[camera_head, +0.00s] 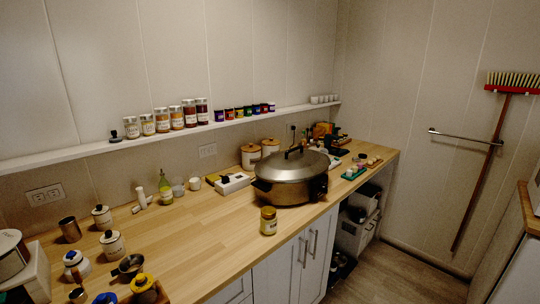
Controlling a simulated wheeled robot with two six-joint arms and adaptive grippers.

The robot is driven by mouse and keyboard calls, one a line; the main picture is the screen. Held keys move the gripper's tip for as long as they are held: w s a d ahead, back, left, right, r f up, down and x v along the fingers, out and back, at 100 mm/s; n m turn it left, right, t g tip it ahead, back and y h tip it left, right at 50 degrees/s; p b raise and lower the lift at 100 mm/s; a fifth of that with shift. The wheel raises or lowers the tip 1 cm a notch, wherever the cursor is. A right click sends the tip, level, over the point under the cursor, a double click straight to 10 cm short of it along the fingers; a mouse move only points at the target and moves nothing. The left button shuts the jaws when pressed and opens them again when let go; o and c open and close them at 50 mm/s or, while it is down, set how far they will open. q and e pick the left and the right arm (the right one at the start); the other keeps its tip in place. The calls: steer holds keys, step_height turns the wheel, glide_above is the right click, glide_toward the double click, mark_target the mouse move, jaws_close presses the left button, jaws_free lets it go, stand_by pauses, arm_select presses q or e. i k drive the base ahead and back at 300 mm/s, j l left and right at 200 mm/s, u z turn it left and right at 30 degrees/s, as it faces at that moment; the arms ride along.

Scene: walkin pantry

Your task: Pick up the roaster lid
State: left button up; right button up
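The roaster lid (291,166) is a wide domed silver cover with a dark handle on top. It sits on the round roaster (285,192) on the wooden counter, right of the middle of the head view. The roaster has a dark control knob on its right side. Neither of my grippers shows in the head view, so I cannot see whether they are open or shut.
A labelled jar (268,221) stands on the counter just in front of the roaster. Two lidded canisters (251,157) stand behind it. A wall shelf (180,132) holds jars above. Canisters and pots crowd the counter's left; its middle (195,232) is clear.

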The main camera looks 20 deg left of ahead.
mark_target(297, 162)
steer(key=i+l+u, duration=0.15)
steer(key=i+u, duration=0.15)
steer(key=u, duration=0.15)
steer(key=i+l+u, duration=0.25)
steer(key=u, duration=0.2)
steer(key=i+l+u, duration=0.25)
steer(key=l+u, duration=0.25)
steer(key=i+l+u, duration=0.15)
steer(key=l+u, duration=0.15)
steer(key=u, duration=0.15)
steer(key=l+u, duration=0.45)
steer(key=i+l, duration=0.05)
